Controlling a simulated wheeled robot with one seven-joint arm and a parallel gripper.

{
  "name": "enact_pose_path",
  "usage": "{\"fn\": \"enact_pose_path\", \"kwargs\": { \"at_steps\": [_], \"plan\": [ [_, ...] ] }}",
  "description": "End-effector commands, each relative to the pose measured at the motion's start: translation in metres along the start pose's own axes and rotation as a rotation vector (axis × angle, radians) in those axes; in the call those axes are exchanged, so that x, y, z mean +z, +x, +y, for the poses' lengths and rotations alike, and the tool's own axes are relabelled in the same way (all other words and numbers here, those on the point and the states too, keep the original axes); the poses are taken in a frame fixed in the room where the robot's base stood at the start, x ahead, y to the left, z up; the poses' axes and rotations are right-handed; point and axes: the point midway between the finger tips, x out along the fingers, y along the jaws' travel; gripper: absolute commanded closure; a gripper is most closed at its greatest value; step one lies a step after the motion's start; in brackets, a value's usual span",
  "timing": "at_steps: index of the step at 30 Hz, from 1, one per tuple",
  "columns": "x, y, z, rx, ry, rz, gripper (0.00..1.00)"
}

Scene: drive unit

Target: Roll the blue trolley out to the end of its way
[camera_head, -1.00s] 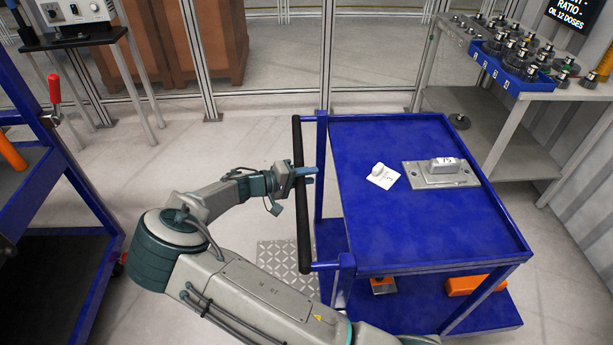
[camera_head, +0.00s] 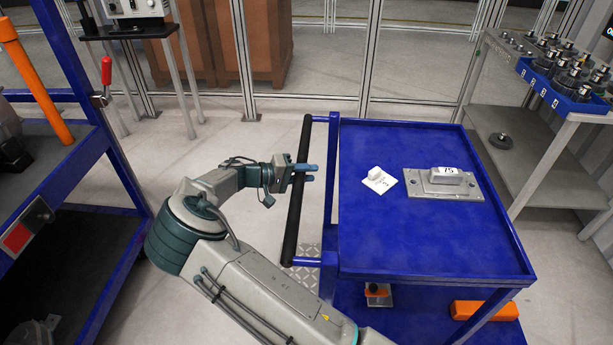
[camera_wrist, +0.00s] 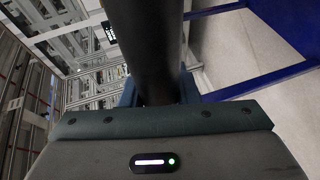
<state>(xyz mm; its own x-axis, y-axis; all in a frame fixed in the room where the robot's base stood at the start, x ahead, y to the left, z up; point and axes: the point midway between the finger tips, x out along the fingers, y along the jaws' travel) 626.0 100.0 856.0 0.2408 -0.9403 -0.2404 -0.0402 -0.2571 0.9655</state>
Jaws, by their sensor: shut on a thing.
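The blue trolley (camera_head: 425,225) stands to the right of my arm in the head view. Its black push bar (camera_head: 297,205) is on its left side, held out by blue brackets. My gripper (camera_head: 305,172) is shut on the bar, with its blue fingertips showing past the bar toward the trolley. In the wrist view the dark bar (camera_wrist: 150,50) runs straight between the fingers. On the trolley's top lie a white card with a small pale knob (camera_head: 378,178) and a grey metal plate with a block marked 75 (camera_head: 448,182).
A grey bench (camera_head: 545,130) with a blue bin of metal parts (camera_head: 565,85) stands at the right. Glazed framing (camera_head: 400,60) closes the back. Light floor shows between rack and trolley.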

Motion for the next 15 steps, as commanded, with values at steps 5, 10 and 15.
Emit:
{"fn": "enact_pose_path", "kwargs": {
  "at_steps": [5, 10, 15],
  "plan": [
    [-0.0017, -0.0044, -0.0022, -0.007, 0.000, 0.010, 0.66],
    [-0.0009, -0.0002, -0.0008, -0.004, 0.001, 0.003, 0.50],
    [-0.0004, 0.0028, 0.0003, -0.001, 0.002, -0.003, 0.50]
  ]
}}
